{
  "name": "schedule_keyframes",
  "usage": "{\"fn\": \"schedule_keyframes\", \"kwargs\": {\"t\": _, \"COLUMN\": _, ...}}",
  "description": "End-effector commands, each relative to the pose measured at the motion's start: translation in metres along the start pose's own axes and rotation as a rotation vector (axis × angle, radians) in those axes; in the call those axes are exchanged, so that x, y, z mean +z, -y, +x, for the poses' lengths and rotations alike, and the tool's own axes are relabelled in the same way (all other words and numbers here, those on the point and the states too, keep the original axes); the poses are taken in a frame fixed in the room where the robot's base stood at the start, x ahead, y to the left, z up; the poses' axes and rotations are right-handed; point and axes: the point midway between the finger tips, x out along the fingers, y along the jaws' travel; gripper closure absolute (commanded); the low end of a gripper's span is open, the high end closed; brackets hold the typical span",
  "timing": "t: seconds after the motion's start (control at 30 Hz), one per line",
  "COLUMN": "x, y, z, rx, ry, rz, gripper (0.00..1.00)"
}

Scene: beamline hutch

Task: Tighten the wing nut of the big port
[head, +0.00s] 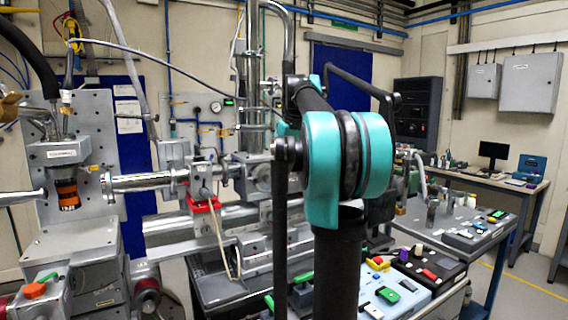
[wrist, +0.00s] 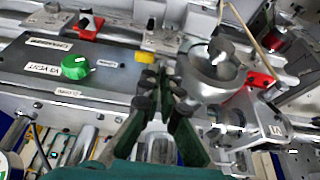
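In the wrist view, a round metal port (wrist: 207,77) with a wide rim lies just right of my fingertips. A small shiny grey piece (wrist: 222,50) stands up at it; I cannot tell whether this is the wing nut. My gripper (wrist: 164,80) points at the bench hardware, its two dark fingers apart with a narrow gap. Nothing is clearly held between them. A yellow part (wrist: 145,57) shows just beyond the left fingertip. In the head view my own arm fills the middle, and the gripper cannot be made out there.
A grey panel (wrist: 120,65) with a green V3 VENT knob (wrist: 76,66) lies left of the fingers. A red bracket (wrist: 260,80) and a V1 tag (wrist: 277,130) lie to the right. In the head view, metal beam pipes (head: 145,181) run to the left and a cluttered bench (head: 470,228) stands right.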

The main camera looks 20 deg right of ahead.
Motion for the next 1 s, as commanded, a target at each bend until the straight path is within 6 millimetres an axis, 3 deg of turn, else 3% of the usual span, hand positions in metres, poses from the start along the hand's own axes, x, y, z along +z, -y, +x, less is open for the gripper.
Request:
{"fn": "schedule_keyframes", "kwargs": {"t": 0.37, "x": 0.0, "y": 0.0027, "z": -0.0001, "rx": 0.062, "ry": 0.0, "rz": 0.147, "gripper": 1.0}}
{"fn": "schedule_keyframes", "kwargs": {"t": 1.0, "x": -0.0035, "y": 0.0079, "z": 0.0012, "rx": 0.29, "ry": 0.0, "rz": 0.696, "gripper": 1.0}}
